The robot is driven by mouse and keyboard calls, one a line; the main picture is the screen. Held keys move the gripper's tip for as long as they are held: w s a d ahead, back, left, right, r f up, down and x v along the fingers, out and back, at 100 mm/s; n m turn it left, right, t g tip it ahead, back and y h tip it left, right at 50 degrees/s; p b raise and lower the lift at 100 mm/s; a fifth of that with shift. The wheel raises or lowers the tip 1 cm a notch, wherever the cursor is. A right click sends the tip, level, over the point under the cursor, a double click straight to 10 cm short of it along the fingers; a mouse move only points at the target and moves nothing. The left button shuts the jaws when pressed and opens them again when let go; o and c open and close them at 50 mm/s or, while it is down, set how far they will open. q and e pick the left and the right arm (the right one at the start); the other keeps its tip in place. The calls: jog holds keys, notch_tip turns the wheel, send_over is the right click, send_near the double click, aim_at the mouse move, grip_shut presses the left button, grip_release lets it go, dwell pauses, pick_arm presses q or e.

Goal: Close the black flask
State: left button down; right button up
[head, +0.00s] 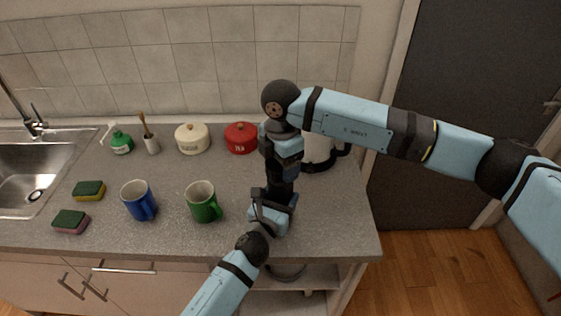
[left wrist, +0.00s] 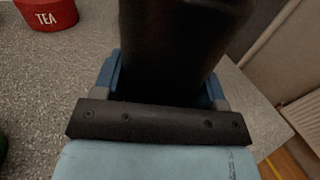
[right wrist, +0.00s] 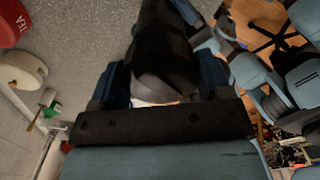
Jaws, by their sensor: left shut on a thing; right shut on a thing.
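The black flask (head: 281,186) stands upright near the right end of the counter, largely covered by my arms in the head view. My left gripper (head: 274,205) is shut around its lower body. In the left wrist view the dark flask body (left wrist: 175,45) fills the space between the fingers. My right gripper (head: 282,160) comes down from above and is shut on the flask's black top (right wrist: 165,82), which seems to be its lid. The dark body (right wrist: 160,35) extends beyond it in the right wrist view. I cannot tell whether the lid is fully seated.
A white kettle (head: 318,152) stands close behind my right gripper. A red tea tin (head: 241,138) and a cream tin (head: 192,139) stand at the back. A green mug (head: 203,203) and a blue mug (head: 138,201) stand to the left, with sponges beyond them near the sink.

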jog(key=m, duration=0.4)
jog(key=shift+m, duration=0.4)
jog(key=m, duration=0.5)
jog(key=shift+s, duration=0.1)
jog(key=o, duration=1)
jog(key=shift+r, duration=2.25)
jog(key=shift+c, duration=0.5)
